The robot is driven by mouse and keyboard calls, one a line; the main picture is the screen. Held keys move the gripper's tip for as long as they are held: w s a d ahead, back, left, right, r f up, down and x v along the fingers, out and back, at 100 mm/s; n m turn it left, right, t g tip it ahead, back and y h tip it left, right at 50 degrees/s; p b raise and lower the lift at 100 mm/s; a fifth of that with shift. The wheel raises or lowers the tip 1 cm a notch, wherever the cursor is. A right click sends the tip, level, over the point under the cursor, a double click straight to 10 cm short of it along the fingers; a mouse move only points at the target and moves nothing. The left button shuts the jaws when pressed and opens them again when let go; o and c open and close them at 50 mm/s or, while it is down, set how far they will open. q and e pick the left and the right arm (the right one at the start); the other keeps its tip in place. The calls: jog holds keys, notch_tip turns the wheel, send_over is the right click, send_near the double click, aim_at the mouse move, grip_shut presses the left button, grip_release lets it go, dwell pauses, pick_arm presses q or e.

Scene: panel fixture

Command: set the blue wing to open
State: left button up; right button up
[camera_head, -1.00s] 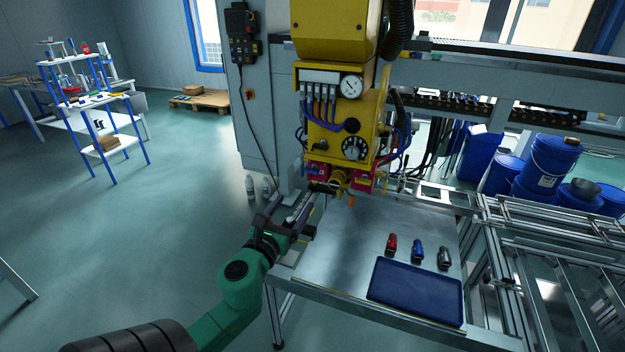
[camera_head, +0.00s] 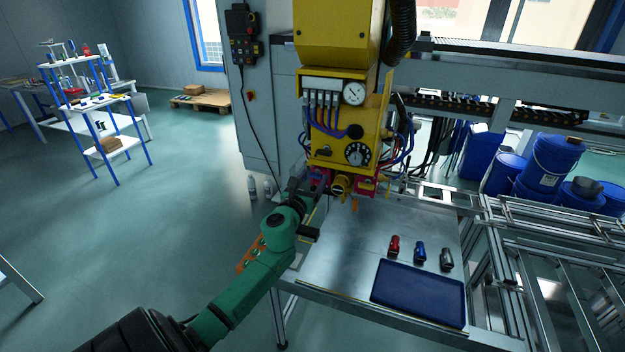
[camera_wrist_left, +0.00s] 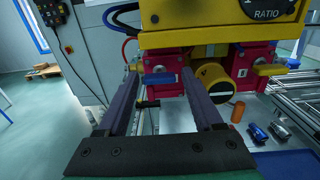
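The blue wing (camera_wrist_left: 161,79) is a short flat bar lying level across the front of the left red valve body (camera_wrist_left: 165,88) under the yellow machine, in the left wrist view. My left gripper (camera_wrist_left: 160,76) is open, with its two dark fingers on either side of the blue wing and nothing clearly held. Contact cannot be told. In the head view my left gripper (camera_head: 311,184) is up at the machine's lower left, and it hides most of the blue wing there.
A second red valve body with a yellow wing (camera_wrist_left: 268,70) sits to the right, past a round yellow-rimmed part (camera_wrist_left: 211,88). An orange part (camera_wrist_left: 237,112) hangs nearby. A blue tray (camera_head: 418,293) and red, blue and grey fittings lie on the metal table (camera_head: 345,255).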

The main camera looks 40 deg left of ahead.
pick_arm(q)
grip_shut()
jog(key=shift+f+n, duration=0.1)
jog(key=shift+n, duration=0.3)
jog(key=shift+a+n, duration=0.1)
jog(key=shift+n, duration=0.5)
jog(key=n+b, duration=0.1)
jog(key=n, duration=0.6)
jog(key=shift+s+a+f, duration=0.1)
jog(key=n, duration=0.4)
jog(key=shift+n, duration=0.3)
jog(key=n, duration=0.4)
jog(key=shift+f, duration=0.15)
jog(key=shift+n, duration=0.3)
